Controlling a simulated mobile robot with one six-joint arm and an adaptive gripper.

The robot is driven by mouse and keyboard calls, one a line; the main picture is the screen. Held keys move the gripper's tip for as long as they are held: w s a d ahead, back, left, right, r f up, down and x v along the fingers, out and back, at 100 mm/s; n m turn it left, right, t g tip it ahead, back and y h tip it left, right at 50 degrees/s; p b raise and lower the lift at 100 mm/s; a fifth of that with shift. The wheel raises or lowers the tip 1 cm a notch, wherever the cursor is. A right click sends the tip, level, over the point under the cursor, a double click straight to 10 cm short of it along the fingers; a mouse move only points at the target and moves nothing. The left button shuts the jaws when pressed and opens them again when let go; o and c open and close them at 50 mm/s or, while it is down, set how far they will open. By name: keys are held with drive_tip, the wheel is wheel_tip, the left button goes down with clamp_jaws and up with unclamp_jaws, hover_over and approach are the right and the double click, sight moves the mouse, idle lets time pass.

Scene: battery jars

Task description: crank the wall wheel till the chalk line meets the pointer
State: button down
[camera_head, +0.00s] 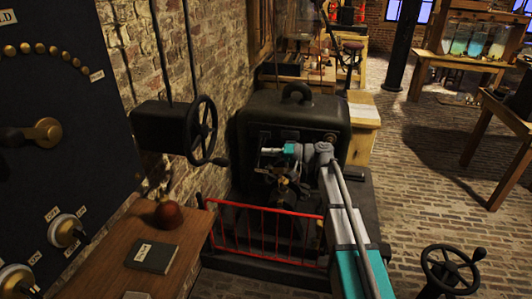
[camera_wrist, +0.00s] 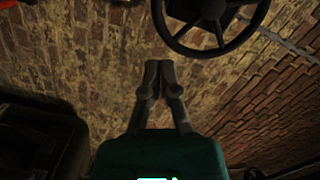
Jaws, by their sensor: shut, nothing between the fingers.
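The wall wheel (camera_head: 204,112) is a dark spoked wheel on the side of a black box (camera_head: 160,126) mounted on the brick wall. In the wrist view the wheel's rim (camera_wrist: 180,44) shows at the upper right, cut off by the top edge. My gripper (camera_head: 266,151) is to the right of the wheel, apart from it, and points left. In the wrist view my gripper (camera_wrist: 158,66) is shut and empty. I cannot make out a chalk line or a pointer.
A black machine (camera_head: 292,112) with a red railing (camera_head: 265,232) stands behind and below my gripper. A wooden desk (camera_head: 115,249) with a book (camera_head: 151,256) and a red round object (camera_head: 168,213) is at lower left. Another handwheel (camera_head: 452,268) is at lower right.

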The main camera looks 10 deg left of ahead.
sight(214, 162)
drive_tip(key=c, duration=1.4)
unclamp_jaws()
drive_tip(key=c, duration=0.7)
unclamp_jaws()
drive_tip(key=shift+s+f+n, duration=0.1)
drive_tip(key=shift+s+n, duration=0.05)
drive_tip(key=shift+n, duration=0.15)
drive_tip(key=shift+o, duration=1.1)
drive_tip(key=shift+s+a+f+n, duration=0.1)
drive_tip(key=shift+s+a+n, duration=0.05)
drive_tip(key=shift+n, duration=0.15)
drive_tip(key=shift+o, duration=0.4)
drive_tip(key=shift+s+a+f+n+b, duration=0.1)
drive_tip(key=shift+s+n+b, duration=0.05)
drive_tip(key=shift+n+b, duration=0.25)
drive_tip(key=s+n, duration=0.1)
drive_tip(key=n, duration=0.2)
drive_tip(key=s+a+f+n+g+b, duration=0.1)
drive_tip(key=n, duration=0.2)
drive_tip(key=s+a+n+b, duration=0.1)
drive_tip(key=n, duration=0.2)
drive_tip(key=shift+s+f, duration=0.15)
drive_tip(key=shift+f, duration=0.15)
drive_tip(key=shift+a, duration=0.1)
drive_tip(key=a, duration=1.3)
drive_tip(key=shift+s+a, duration=0.25)
drive_tip(key=shift+s, duration=0.1)
drive_tip(key=shift+c, duration=0.2)
